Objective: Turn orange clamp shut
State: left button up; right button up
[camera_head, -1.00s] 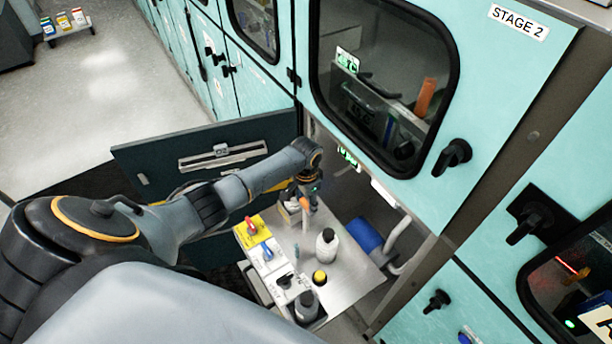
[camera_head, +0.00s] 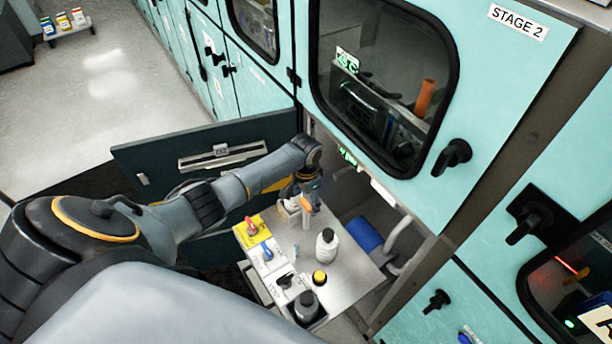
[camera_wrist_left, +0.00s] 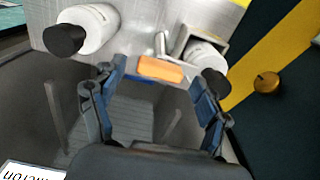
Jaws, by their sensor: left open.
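The orange clamp (camera_wrist_left: 160,70) shows as a short orange bar in the left wrist view, beside a bottle holder. In the head view it is a small orange piece (camera_head: 306,204) just under my left gripper (camera_head: 307,190), which partly hides it. In the left wrist view my left gripper (camera_wrist_left: 157,80) is open, with its blue fingers spread to either side of the clamp. There are gaps between the fingers and the clamp ends. Near the clamp, a white bottle (camera_wrist_left: 205,53) with a dark cap sits in the holder.
A white bottle with a black cap (camera_head: 326,246) stands on the metal tray (camera_head: 345,278). A yellow-and-black item (camera_head: 319,278) and a dark bottle (camera_head: 306,304) are closer. A box with red and blue levers (camera_head: 262,250) lies to the left. Blue cylinder and pipes are right.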

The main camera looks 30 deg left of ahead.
pick_arm(q)
notch_tip(320, 180, up, 11)
dwell(0.3)
dwell(0.5)
